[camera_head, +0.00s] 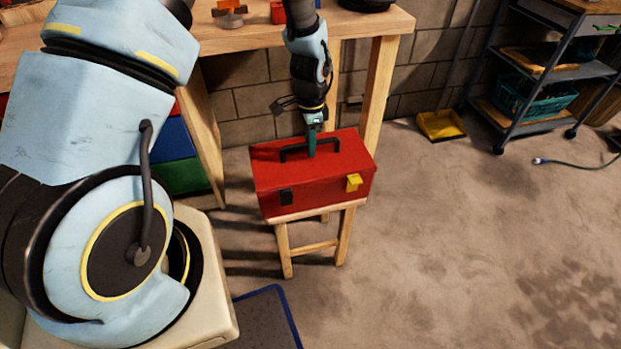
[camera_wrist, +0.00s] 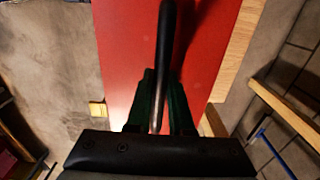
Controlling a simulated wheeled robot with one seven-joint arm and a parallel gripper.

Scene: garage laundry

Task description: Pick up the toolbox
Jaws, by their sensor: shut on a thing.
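The red toolbox (camera_head: 318,190) sits on a small wooden stool (camera_head: 316,213). It has a black handle (camera_head: 296,149) on its lid, a black latch and a yellow latch on its front. My gripper (camera_head: 311,146) reaches down from above and is shut on the handle near its middle. In the wrist view the green fingers (camera_wrist: 161,105) close on both sides of the dark handle bar (camera_wrist: 166,45), with the red lid (camera_wrist: 120,50) beneath. The toolbox looks level, and I see no clear gap between it and the stool.
A wooden workbench (camera_head: 385,25) stands behind the stool, one leg close to the toolbox's right. Blue and green boxes (camera_head: 180,175) are at left. A yellow dustpan (camera_head: 441,125) and a shelf cart (camera_head: 540,75) stand at the back right. The floor at right is mostly clear.

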